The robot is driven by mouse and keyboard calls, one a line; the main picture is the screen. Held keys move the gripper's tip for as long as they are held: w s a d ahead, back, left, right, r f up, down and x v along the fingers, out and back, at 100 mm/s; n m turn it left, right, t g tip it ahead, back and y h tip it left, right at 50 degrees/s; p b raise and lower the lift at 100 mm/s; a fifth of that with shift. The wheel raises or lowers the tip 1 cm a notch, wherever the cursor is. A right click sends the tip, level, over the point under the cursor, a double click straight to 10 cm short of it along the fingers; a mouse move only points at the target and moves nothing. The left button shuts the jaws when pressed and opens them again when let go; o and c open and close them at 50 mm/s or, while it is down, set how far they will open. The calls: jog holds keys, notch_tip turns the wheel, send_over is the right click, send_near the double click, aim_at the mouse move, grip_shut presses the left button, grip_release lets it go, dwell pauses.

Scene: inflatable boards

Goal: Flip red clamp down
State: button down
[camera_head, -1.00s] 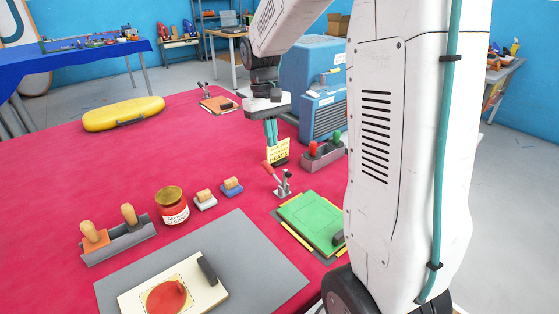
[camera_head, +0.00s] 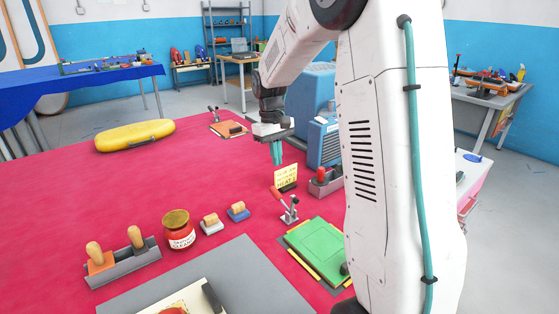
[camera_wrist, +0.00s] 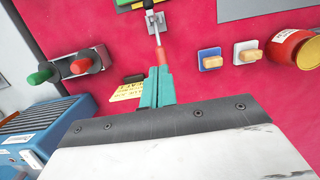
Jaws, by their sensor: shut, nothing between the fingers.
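The red clamp (camera_head: 286,206) is a metal toggle clamp with a red handle, standing by the back corner of the green board (camera_head: 318,251). Its handle is raised and tilts up to the left. In the wrist view the clamp (camera_wrist: 156,27) is at top centre, its red handle pointing toward the fingers. My gripper (camera_head: 277,162) has teal fingers, shut and empty, above the table behind the clamp. In the wrist view the gripper (camera_wrist: 160,72) overlaps the red handle's end; I cannot tell whether they touch.
A yellow note (camera_head: 286,175) stands behind the clamp, beside a grey holder (camera_head: 326,187) with a red knob. A blue machine (camera_head: 323,142) is behind. Two stamps (camera_head: 238,211) and a red jar (camera_head: 178,230) are left. The red table (camera_head: 170,180) is clear at mid-left.

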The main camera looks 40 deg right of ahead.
send_over(279, 196)
notch_tip(279, 196, down, 7)
jog(key=shift+f, duration=0.2)
jog(key=s, duration=0.2)
jog(key=shift+s, duration=0.35)
jog(key=shift+s+f, duration=0.15)
jog(key=shift+s, duration=0.5)
jog(key=shift+s+d, duration=0.1)
jog(key=shift+s+t, duration=0.2)
jog(key=shift+t, duration=0.1)
